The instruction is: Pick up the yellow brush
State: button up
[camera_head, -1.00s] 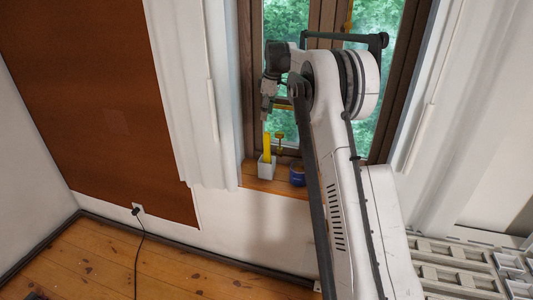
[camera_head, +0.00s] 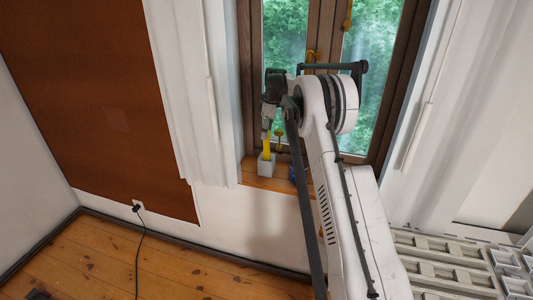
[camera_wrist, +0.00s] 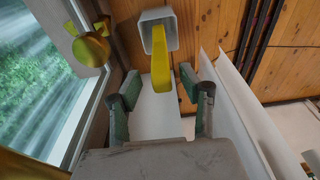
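The yellow brush (camera_head: 267,144) stands upright in a white square cup (camera_head: 266,166) on the wooden window sill. In the wrist view the brush (camera_wrist: 161,62) rises out of the cup (camera_wrist: 147,16) toward the camera. My gripper (camera_head: 267,132) is right above the brush in the head view. In the wrist view my gripper (camera_wrist: 160,95) is open, its two green-padded fingers on either side of the brush's upper end, with gaps on both sides. The brush's lower end is hidden inside the cup.
A blue container (camera_head: 292,173) stands right of the cup, partly hidden by my arm. The window (camera_head: 285,60) is close behind, with a brass handle (camera_wrist: 91,47) near my gripper. The wooden sill (camera_head: 251,180) is narrow.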

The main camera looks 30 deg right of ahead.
aim_at(267, 152)
jog(key=shift+a+f+p, duration=0.15)
jog(key=shift+f+p, duration=0.1)
jog(key=shift+f, duration=1.05)
jog(key=shift+a+f+p, duration=0.1)
jog(key=shift+f+p, duration=0.15)
jog(key=shift+f, duration=1.05)
grip_shut()
